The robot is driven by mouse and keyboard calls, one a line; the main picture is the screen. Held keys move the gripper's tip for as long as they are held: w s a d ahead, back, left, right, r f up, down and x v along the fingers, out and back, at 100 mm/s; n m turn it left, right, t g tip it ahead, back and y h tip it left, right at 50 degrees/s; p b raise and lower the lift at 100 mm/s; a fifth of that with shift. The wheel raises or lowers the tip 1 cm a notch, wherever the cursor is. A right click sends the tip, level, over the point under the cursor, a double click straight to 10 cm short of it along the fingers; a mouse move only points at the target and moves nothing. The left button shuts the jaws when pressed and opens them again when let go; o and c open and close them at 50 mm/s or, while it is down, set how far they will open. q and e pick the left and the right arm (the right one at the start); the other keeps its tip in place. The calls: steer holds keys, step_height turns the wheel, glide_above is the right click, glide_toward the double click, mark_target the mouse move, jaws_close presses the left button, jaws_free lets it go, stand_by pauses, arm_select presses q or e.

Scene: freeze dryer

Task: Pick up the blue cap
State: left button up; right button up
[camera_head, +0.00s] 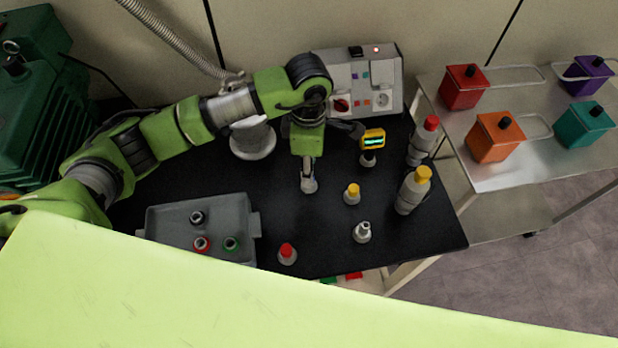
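No blue cap shows clearly in the head view. My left gripper (308,168) points down over the black table, with its fingertips at the top of a small pale flask (309,186). The fingers look close together, but the view is too coarse to tell whether they hold anything. Whatever is on top of that flask is hidden by the fingers. My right gripper is not in view.
Nearby stand a yellow-capped flask (351,194), an uncapped flask (362,233), a red-capped flask (287,254), and two tall bottles (412,193) (421,146). A grey bin (176,219) sits left. A yellow display (373,139) and a steel cart (515,171) are right.

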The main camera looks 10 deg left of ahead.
arm_select(q)
steer(key=shift+f+p, duration=0.5)
steer(key=shift+f, duration=0.1)
steer(key=f, duration=0.1)
steer(key=f+p, duration=0.1)
steer(key=f, duration=0.1)
steer(key=shift+w+a+f, duration=0.1)
steer(key=shift+w+f, duration=0.1)
steer(key=shift+f, duration=0.45)
jaws_close()
